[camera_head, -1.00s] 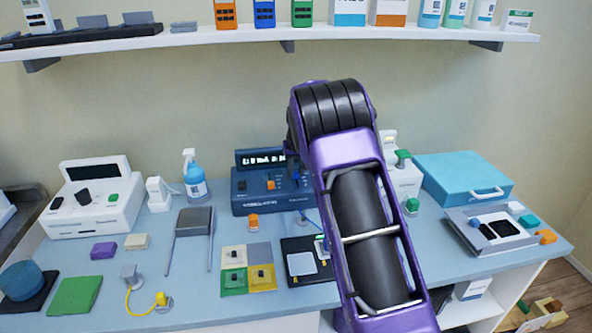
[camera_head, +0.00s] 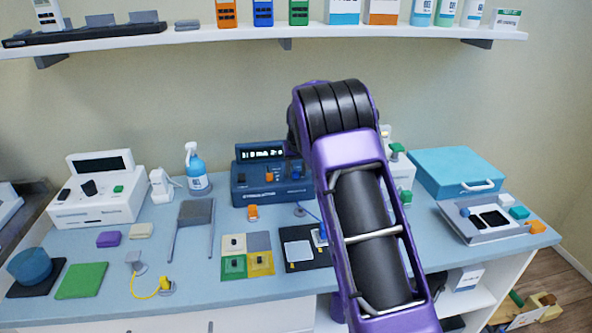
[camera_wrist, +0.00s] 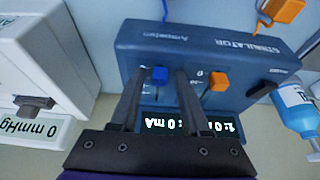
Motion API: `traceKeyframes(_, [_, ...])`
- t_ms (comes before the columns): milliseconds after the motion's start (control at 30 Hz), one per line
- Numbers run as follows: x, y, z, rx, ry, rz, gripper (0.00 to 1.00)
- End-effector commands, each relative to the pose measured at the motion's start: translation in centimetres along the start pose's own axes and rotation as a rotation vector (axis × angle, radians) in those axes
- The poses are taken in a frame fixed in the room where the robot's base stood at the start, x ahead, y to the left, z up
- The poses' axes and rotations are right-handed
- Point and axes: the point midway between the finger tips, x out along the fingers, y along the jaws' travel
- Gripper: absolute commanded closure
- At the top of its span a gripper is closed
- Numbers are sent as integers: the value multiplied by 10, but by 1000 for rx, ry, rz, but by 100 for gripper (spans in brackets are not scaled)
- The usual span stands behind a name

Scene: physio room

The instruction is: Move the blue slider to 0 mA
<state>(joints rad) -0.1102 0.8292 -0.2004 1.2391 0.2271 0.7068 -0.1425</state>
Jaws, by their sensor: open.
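The dark blue stimulator (camera_head: 252,192) stands at the back of the counter, and its right side is covered by my arm. In the wrist view the stimulator (camera_wrist: 200,48) appears upside down and fills the middle. Its blue slider (camera_wrist: 160,75) shows between my gripper's (camera_wrist: 160,78) two open fingers, with a gap visible on either side. Contact or depth there cannot be told. An orange slider (camera_wrist: 218,81) is just right of the right finger. The lit display (camera_wrist: 215,127) is partly hidden by the fingers; a "0 mA" reading shows, but its channel is unclear.
A white device with a mmHg display (camera_wrist: 42,130) stands close by at the left of the wrist view. A blue spray bottle (camera_wrist: 298,105) is at its right. Coloured pads (camera_head: 233,265) and a teal case (camera_head: 458,170) are on the counter. A shelf (camera_head: 350,34) runs above.

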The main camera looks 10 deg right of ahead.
Motion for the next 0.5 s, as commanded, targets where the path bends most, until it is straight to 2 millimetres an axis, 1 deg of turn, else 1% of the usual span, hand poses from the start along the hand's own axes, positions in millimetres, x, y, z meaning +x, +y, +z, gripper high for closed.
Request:
traceKeyframes(333, [-2,0,-2,0,6,0,45])
traceKeyframes(433, [-9,0,-2,0,7,0,45])
traceKeyframes(500, [-20,0,-3,0,10,0,45])
